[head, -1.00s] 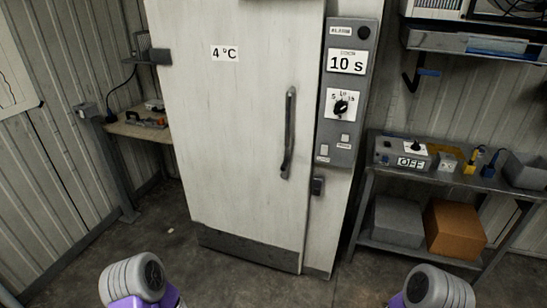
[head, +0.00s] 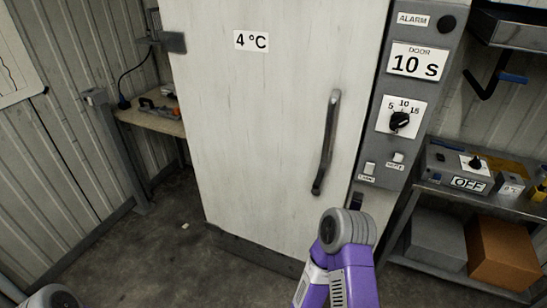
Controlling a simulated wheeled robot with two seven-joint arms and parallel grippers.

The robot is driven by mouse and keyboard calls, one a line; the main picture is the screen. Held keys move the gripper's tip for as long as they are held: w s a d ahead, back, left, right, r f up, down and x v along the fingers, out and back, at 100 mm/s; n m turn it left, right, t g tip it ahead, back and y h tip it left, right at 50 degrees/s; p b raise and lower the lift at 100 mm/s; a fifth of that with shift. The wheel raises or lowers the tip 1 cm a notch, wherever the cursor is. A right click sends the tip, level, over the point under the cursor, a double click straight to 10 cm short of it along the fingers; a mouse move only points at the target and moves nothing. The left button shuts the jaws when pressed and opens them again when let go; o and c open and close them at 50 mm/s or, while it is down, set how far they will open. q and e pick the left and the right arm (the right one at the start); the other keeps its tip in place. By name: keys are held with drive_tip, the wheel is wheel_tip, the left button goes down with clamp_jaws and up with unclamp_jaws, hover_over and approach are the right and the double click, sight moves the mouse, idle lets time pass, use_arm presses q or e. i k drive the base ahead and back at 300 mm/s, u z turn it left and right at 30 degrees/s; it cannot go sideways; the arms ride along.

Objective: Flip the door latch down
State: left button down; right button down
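The tall white cold-room door (head: 260,120) has a "4 °C" label and a long grey vertical handle (head: 326,145). A small dark latch block (head: 357,199) sits low on the right of the handle, by the door edge. My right arm's grey joint and purple links rise just below the latch block and stand in front of the door's lower right. Only a rounded grey part of my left arm shows at the bottom left corner. Neither gripper's fingers are in view. The latch's exact position is too small to tell.
A control panel (head: 418,95) reads "DOOR 10 s", with a dial and small buttons. On the right, a metal bench (head: 432,190) carries an "OFF" box (head: 458,172), with an orange-brown box (head: 503,250) below. A wooden side table (head: 150,118) stands left.

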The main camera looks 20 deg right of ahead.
sight(318, 180)
drive_tip(key=z, duration=0.3)
drive_tip(key=i, duration=1.05)
drive_tip(key=z, duration=0.65)
